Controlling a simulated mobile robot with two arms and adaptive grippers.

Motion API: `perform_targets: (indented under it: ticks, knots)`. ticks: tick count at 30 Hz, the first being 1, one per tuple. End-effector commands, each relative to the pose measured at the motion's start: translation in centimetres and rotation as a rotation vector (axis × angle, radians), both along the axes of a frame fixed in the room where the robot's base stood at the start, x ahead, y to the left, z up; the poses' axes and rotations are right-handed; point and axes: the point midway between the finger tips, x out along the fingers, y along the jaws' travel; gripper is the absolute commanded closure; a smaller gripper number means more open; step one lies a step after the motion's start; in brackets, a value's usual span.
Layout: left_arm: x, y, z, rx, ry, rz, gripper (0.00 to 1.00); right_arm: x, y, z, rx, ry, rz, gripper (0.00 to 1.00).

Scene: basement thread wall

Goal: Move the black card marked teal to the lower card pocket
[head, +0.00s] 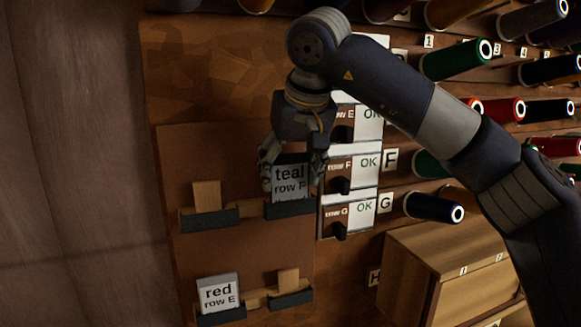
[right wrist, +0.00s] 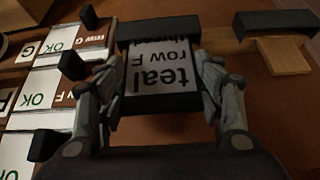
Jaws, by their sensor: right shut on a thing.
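The black card marked "teal row F" (head: 290,180) stands at the right-hand dark pocket (head: 289,209) of the upper holder. The same card (right wrist: 162,72) shows upside down in the right wrist view, its lower text partly covered by the pocket (right wrist: 158,30). My right gripper (head: 292,176) is shut on the card, with one finger at each side edge. The lower holder has a right-hand dark pocket (head: 291,299) with a plain wooden piece behind it. Its left-hand pocket (head: 221,316) holds a white-faced card marked "red row E" (head: 218,291). My left gripper is out of view.
The upper holder's left-hand pocket (head: 210,217) has a wooden piece (head: 207,196) behind it. White panels marked OK (head: 364,164) with black knobs stand close right of my gripper. Thread spools (head: 433,207) stick out farther right. A wooden cabinet (head: 450,260) stands at lower right.

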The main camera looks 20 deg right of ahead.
Motion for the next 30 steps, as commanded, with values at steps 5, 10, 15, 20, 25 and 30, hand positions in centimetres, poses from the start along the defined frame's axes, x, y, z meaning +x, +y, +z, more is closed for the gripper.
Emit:
perform_targets:
  ticks: [5,10,15,20,25,30]
  knots:
    - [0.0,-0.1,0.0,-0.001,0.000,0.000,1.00,0.0,0.0,-0.1,0.000,-0.002,-0.001,0.49]
    - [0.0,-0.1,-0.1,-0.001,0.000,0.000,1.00,0.0,0.0,-0.4,0.000,-0.001,-0.001,0.49]
    - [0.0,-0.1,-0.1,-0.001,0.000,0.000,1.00,0.0,0.0,-0.4,0.000,-0.001,-0.001,0.18]
    - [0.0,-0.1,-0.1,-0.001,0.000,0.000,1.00,0.0,0.0,-0.4,0.000,-0.001,-0.001,0.18]
    - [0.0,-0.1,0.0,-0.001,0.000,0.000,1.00,0.0,0.0,-0.2,0.000,-0.001,-0.001,0.18]
    - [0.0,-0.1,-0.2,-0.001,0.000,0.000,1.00,-0.7,0.1,1.3,0.001,-0.004,0.000,0.18]
